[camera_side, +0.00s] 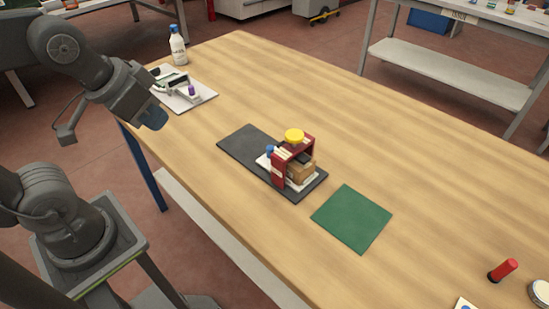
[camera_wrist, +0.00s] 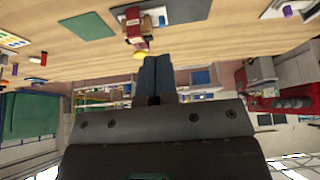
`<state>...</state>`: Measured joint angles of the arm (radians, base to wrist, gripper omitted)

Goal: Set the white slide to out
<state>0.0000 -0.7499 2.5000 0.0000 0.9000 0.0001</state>
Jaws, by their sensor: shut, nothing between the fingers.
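The edger (camera_side: 293,160) is a small red-framed device with a yellow knob (camera_side: 294,135) on top, a tan block (camera_side: 302,171) and a blue knob at its left. White parts show at its base, but I cannot tell which is the white slide or how it is set. The edger also shows in the wrist view (camera_wrist: 133,25), partly beyond my fingers. My gripper (camera_side: 156,120) is shut and empty, high above the table's left edge, well apart from the edger. Its two dark blue fingers lie together in the wrist view (camera_wrist: 155,62).
The edger stands on a dark mat (camera_side: 243,143), with a green mat (camera_side: 351,218) to its right. A white board (camera_side: 205,98) with a purple-knobbed device and a bottle (camera_side: 178,46) stand at the far left. Much of the wooden table is clear.

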